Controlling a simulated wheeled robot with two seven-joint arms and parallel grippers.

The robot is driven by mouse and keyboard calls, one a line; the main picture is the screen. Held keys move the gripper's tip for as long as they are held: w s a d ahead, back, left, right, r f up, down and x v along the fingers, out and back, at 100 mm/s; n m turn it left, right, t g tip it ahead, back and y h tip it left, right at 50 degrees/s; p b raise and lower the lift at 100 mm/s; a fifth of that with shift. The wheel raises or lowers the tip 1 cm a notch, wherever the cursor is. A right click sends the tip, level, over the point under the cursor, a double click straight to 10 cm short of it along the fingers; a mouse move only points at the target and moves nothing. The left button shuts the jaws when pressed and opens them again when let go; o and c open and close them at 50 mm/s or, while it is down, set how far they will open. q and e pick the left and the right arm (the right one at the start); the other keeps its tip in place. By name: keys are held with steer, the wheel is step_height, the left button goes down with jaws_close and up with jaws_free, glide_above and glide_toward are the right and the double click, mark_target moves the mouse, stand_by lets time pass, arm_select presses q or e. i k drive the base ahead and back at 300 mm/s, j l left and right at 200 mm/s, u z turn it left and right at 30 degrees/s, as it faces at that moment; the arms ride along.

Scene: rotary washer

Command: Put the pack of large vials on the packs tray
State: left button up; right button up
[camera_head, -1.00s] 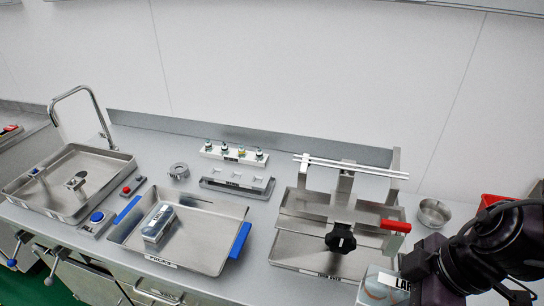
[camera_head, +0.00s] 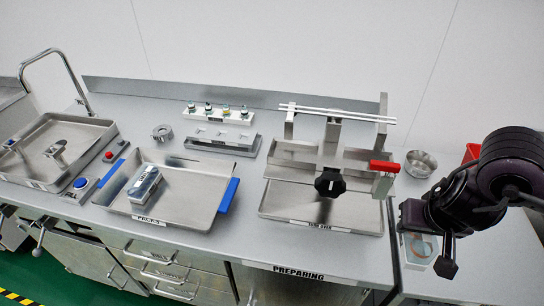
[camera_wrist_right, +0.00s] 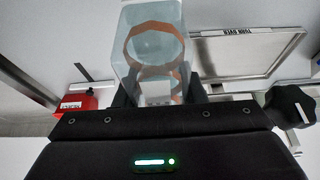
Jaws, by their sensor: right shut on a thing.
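My right gripper (camera_head: 420,222) is at the lower right of the head view, beyond the right end of the turn-over stand. It is shut on a clear box-shaped pack (camera_head: 419,250), the pack of large vials, which also fills the upper middle of the right wrist view (camera_wrist_right: 150,42) with orange-brown rings showing inside. The packs tray (camera_head: 205,208) is a shallow metal tray left of centre, with a label on its front edge. One smaller pack (camera_head: 145,186) lies in its left part; its right part is bare. My left gripper is not in view.
The turn-over stand with a black knob (camera_head: 329,182) and red handle (camera_head: 384,166) stands between my right gripper and the packs tray. A metal bowl (camera_head: 420,164) and red bin (camera_head: 471,152) are at the right. A sink tray (camera_head: 30,150) is far left.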

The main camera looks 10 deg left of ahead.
mark_target(196, 199)
steer(key=k+u, duration=0.3)
steer(key=k+j+u, duration=0.25)
steer(key=i+u, duration=0.15)
steer(key=u, duration=0.25)
steer(key=i+l+u, duration=0.15)
steer(key=u, duration=0.2)
steer(key=i+l+u, duration=0.1)
steer(key=u, duration=0.3)
steer(key=i+l+u, duration=0.1)
steer(key=u, duration=0.25)
steer(key=i+l, duration=0.2)
steer(key=l, duration=0.15)
steer(key=i+l, duration=0.15)
steer(key=l, duration=0.25)
